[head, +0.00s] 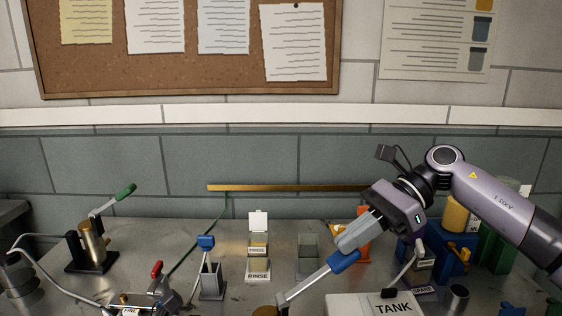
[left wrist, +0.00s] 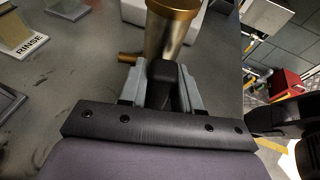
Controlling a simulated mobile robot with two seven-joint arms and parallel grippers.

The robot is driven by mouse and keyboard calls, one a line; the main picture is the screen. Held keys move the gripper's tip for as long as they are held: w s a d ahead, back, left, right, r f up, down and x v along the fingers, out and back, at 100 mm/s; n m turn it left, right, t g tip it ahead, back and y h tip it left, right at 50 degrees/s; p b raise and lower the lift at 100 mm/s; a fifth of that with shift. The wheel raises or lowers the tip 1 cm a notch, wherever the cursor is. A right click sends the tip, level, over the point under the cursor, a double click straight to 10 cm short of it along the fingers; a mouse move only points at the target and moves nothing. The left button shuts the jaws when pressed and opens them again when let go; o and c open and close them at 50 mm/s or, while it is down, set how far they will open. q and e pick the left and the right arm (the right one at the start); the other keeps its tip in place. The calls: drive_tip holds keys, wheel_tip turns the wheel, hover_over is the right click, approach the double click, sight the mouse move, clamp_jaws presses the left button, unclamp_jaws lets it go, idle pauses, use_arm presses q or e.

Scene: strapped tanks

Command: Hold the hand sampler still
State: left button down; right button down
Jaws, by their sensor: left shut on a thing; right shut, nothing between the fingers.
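The hand sampler is a brass cylinder (left wrist: 172,32) with a brown rim, a short side spout and a dark handle in the left wrist view. My left gripper (left wrist: 162,78) is shut on that dark handle. In the head view only the sampler's brown top (head: 265,311) shows at the bottom edge; my left gripper is out of that picture. A grey lever with a blue grip (head: 343,262) slants up to the right from beside this top. My right gripper (head: 357,235) is shut and empty just above the blue grip; whether they touch I cannot tell.
A white box labelled TANK (head: 392,306) stands at the bottom right. A RINSE container (head: 258,268) stands mid-bench. A green-handled device (head: 93,245) and a red-handled one (head: 157,272) stand on the left. Blue and green holders (head: 450,255) crowd the right, near my right arm.

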sight(361, 259)
drive_tip(key=f, duration=0.1)
drive_tip(key=d+f, duration=0.1)
drive_tip(key=f, duration=0.1)
drive_tip(key=d+f, duration=0.1)
drive_tip(key=f, duration=0.1)
drive_tip(key=shift+w, duration=0.3)
idle(0.8)
drive_tip(key=shift+r, duration=0.1)
drive_tip(key=shift+s+a+r, duration=0.1)
drive_tip(key=shift+a+r, duration=0.2)
drive_tip(key=shift+r, duration=0.5)
drive_tip(key=shift+s+a+r, duration=0.1)
drive_tip(key=shift+a+r, duration=0.25)
drive_tip(key=shift+r, duration=0.4)
drive_tip(key=shift+s+a+r, duration=0.1)
drive_tip(key=shift+a+r, duration=0.2)
drive_tip(key=shift+r, duration=0.5)
drive_tip(key=shift+a+r, duration=0.1)
drive_tip(key=shift+r, duration=0.05)
drive_tip(key=shift+s+a+r, duration=0.1)
drive_tip(key=shift+a+r, duration=0.15)
drive_tip(key=shift+r, duration=0.15)
drive_tip(key=v, duration=0.7)
